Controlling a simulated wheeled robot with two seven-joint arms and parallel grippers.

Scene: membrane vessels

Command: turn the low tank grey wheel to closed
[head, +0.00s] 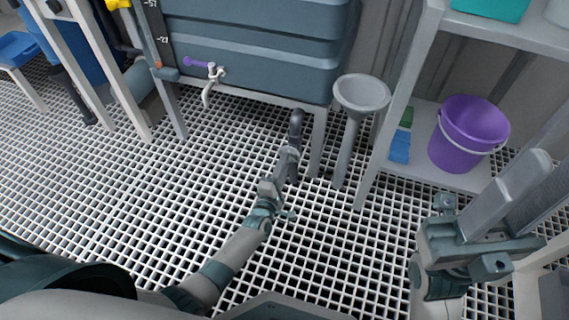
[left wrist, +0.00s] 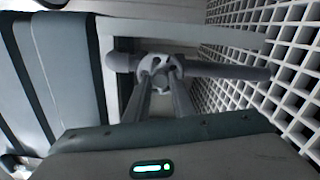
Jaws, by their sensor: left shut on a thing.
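The grey wheel (left wrist: 160,68) sits on a grey pipe (left wrist: 225,71) low beside the tank in the left wrist view. My left gripper (left wrist: 160,82) has its two fingers shut on the wheel. In the head view my left gripper (head: 292,152) is at the pipe end below the tank (head: 260,50), and its fingers mostly hide the wheel. How far the wheel is turned cannot be told. My right gripper (head: 515,195) is at the right of the head view, apart from the wheel; its opening is unclear.
A grey funnel (head: 361,94) on a stand is right of my left gripper. A shelf rack holds a purple bucket (head: 468,133). A tap with a purple handle (head: 197,63) is on the tank front. White grating (head: 130,200) covers the floor, open to the left.

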